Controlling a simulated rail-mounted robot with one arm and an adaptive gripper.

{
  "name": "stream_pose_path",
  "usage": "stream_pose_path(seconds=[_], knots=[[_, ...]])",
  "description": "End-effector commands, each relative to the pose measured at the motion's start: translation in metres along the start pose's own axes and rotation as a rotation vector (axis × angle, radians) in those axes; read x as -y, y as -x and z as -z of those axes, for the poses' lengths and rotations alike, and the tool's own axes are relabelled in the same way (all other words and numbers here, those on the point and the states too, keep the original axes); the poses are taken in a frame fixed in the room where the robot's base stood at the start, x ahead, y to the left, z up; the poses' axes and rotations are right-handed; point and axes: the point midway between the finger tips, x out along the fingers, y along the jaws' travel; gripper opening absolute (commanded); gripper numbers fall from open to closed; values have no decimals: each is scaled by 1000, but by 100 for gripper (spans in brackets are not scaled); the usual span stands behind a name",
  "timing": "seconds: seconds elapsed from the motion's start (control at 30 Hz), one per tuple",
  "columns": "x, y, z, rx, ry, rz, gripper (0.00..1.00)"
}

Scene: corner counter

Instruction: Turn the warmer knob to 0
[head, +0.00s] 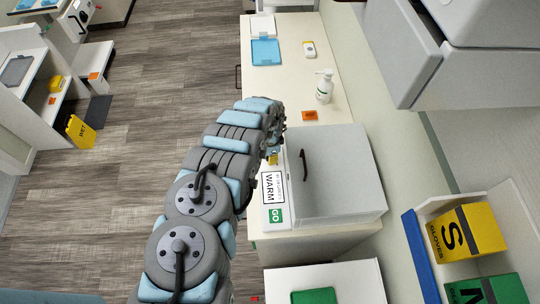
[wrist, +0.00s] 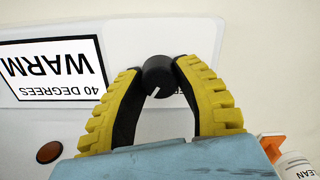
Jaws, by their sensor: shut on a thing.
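The warmer (head: 335,168) is a light grey box with a dark handle on the counter, and its front carries a "WARM 40 DEGREES" label (head: 272,187). In the wrist view the label (wrist: 50,68) appears upside down. The black round warmer knob (wrist: 158,76) has a white pointer line, pointing to the lower left in that view. The scale marks around it are mostly hidden by my fingers. My gripper (wrist: 157,88) has yellow ridged fingers, shut on the knob from both sides. In the head view my gripper (head: 273,157) is at the warmer's front, partly hidden by my arm.
A white pump bottle (head: 324,88) and an orange card (head: 310,115) are on the counter beyond the warmer. An open grey cabinet door (head: 395,50) hangs at upper right.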

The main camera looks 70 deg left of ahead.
Motion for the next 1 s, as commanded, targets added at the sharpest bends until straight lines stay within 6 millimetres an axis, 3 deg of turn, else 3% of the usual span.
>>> stream_pose_path(seconds=[1.0], knots=[[0, -2, 2, -2, 955, 2, 0]])
